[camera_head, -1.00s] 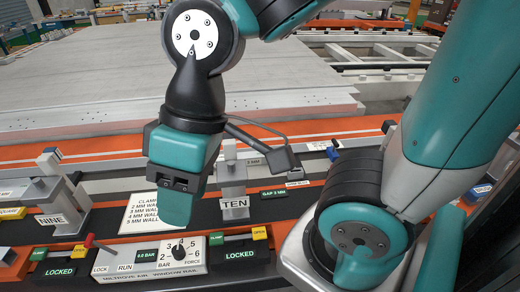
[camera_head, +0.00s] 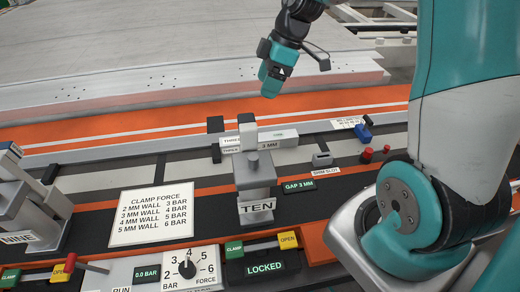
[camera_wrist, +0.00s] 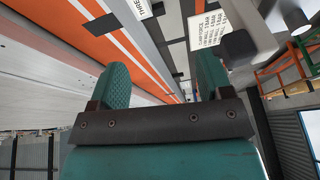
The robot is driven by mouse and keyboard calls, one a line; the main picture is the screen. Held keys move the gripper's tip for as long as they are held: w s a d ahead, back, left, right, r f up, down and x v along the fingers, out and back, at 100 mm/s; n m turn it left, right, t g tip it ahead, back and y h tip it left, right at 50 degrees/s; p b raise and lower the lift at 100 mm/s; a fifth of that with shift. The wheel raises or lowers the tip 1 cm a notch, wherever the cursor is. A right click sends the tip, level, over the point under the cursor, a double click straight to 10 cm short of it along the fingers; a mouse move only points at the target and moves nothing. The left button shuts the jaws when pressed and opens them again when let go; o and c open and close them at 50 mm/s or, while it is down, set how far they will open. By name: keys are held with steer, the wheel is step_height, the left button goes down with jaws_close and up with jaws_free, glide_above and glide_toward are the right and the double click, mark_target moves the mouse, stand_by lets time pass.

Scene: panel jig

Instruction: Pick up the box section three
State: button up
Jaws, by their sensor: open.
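The box section three (camera_head: 285,137) is a pale bar with THREE and 3 MM labels. It lies behind the clamp post marked TEN (camera_head: 256,178), which hides part of it. Its THREE label shows at the top edge of the wrist view (camera_wrist: 139,9), where most of the bar is cut off. My gripper (camera_head: 270,88) is above and behind the bar in the head view, apart from it, over the orange strip. In the wrist view its two teal fingers (camera_wrist: 163,78) stand wide apart with nothing between them.
A post marked NINE (camera_head: 30,225) stands at left. A clamp force card (camera_head: 152,213) lies between the posts. A large pale panel (camera_head: 120,70) fills the back.

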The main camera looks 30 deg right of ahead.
steer(key=n, duration=0.1)
glide_toward(260, 137)
steer(key=p+x, duration=0.1)
steer(key=x, duration=0.2)
steer(key=shift+s+a, duration=0.1)
steer(key=shift+a, duration=0.1)
steer(key=shift+p+x, duration=0.85)
steer(key=shift+x, duration=2.35)
steer(key=shift+d, duration=0.1)
steer(key=c, duration=1)
steer(key=shift+c, duration=0.9)
steer(key=shift+r, duration=0.1)
